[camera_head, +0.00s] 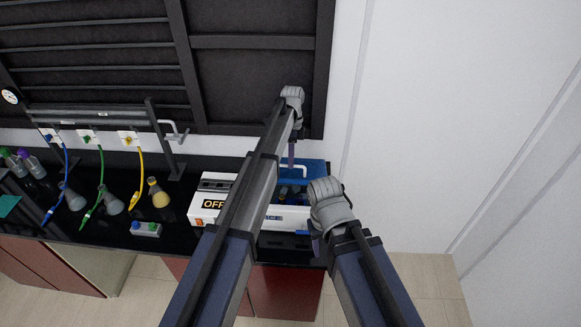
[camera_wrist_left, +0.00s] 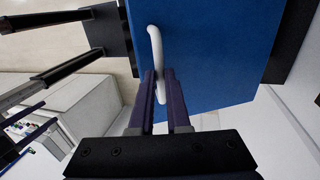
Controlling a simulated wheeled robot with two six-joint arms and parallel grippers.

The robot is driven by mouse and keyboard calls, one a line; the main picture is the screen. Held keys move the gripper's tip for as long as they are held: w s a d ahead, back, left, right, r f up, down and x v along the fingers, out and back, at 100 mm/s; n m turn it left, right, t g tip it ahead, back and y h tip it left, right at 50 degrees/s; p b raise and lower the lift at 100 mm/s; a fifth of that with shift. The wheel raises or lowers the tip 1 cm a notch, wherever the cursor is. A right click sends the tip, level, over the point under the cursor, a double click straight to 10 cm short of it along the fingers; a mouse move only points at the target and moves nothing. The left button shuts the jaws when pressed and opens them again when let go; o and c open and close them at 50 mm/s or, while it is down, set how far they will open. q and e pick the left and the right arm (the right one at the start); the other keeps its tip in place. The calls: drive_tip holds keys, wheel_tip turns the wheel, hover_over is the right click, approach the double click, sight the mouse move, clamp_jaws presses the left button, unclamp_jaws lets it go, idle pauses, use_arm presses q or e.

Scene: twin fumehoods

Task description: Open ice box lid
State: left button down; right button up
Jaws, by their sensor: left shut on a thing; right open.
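The ice box (camera_head: 288,218) is a white box on the black bench top. Its blue lid (camera_head: 316,172) is raised at the back, and part of the dark blue inside shows in front of it. My left gripper (camera_head: 291,160) points down at the lid's white handle. The left wrist view shows the blue lid (camera_wrist_left: 215,50) with the curved white handle (camera_wrist_left: 156,45), and my left gripper (camera_wrist_left: 162,75) shut on its lower end. My right gripper (camera_head: 316,245) is open and empty by the box's front right corner. My left arm hides part of the box's left side.
A white device (camera_head: 211,194) with an OFF display stands left of the box. Flasks, including a yellow one (camera_head: 158,194), and coloured hoses stand further left. A small button unit (camera_head: 146,229) lies near the front edge. A white wall (camera_head: 420,130) is on the right.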

use_arm(q)
drive_tip(key=shift+w+r+p, duration=0.5)
drive_tip(key=shift+w+r, duration=0.4)
drive_tip(key=shift+w, duration=0.1)
drive_tip(key=shift+w+r+p, duration=0.4)
drive_tip(key=shift+w, duration=0.2)
drive_tip(key=c, duration=1.3)
unclamp_jaws()
drive_tip(key=o, duration=0.4)
drive_tip(key=shift+w+f, duration=0.1)
drive_tip(key=shift+w, duration=0.05)
drive_tip(key=shift+s, duration=0.25)
